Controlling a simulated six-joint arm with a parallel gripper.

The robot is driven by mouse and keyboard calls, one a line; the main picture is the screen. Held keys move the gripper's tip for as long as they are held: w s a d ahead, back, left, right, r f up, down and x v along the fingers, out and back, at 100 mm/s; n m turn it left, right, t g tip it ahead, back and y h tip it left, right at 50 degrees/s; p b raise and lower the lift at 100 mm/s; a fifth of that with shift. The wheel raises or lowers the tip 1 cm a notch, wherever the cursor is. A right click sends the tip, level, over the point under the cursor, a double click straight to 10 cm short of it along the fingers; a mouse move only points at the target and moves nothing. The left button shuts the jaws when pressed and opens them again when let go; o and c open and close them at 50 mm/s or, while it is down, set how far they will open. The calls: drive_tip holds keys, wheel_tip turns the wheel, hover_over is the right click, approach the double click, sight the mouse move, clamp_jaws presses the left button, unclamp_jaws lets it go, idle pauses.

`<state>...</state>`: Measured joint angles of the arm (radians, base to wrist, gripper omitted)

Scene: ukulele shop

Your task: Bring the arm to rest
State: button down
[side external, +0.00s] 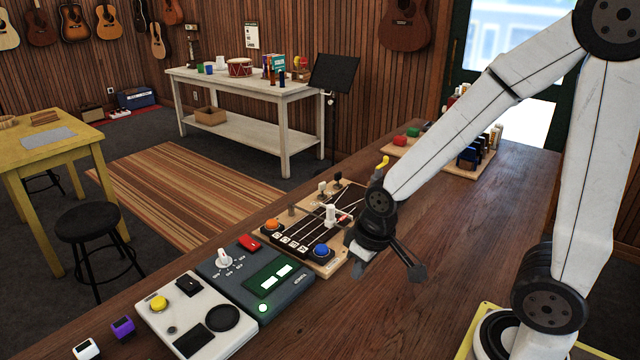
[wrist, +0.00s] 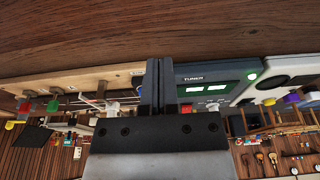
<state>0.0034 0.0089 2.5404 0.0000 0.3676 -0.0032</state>
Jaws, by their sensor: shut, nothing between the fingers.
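My gripper (side external: 358,270) hangs from my bent arm, over the bench beside the right end of the wooden board with the strings. In the wrist view its two dark fingers (wrist: 159,85) are together with nothing between them. I cannot tell the exact height of the fingertips above the bench. The wrist view is upside down, with bare bench top filling its upper part.
The stringed board (side external: 330,262), dark tuner box (side external: 213,265) and pale box (side external: 150,318) line the bench's left edge. A wooden tray (side external: 400,146) with blocks and bottles stands farther back. The bench (side external: 455,225) right of my gripper is clear.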

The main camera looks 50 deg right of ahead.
drive_tip(key=shift+s+f, duration=0.1)
drive_tip(key=shift+s, duration=0.15)
drive_tip(key=shift+w, duration=0.15)
drive_tip(key=w+d+r+g, duration=0.2)
drive_tip(key=w+d+r, duration=0.2)
drive_tip(key=w+r, duration=0.3)
drive_tip(key=shift+w+r+g, duration=0.3)
drive_tip(key=shift+w+r, duration=0.05)
drive_tip(key=shift+w, duration=2.2)
drive_tip(key=shift+f, duration=0.2)
drive_tip(key=shift+f, duration=3.1)
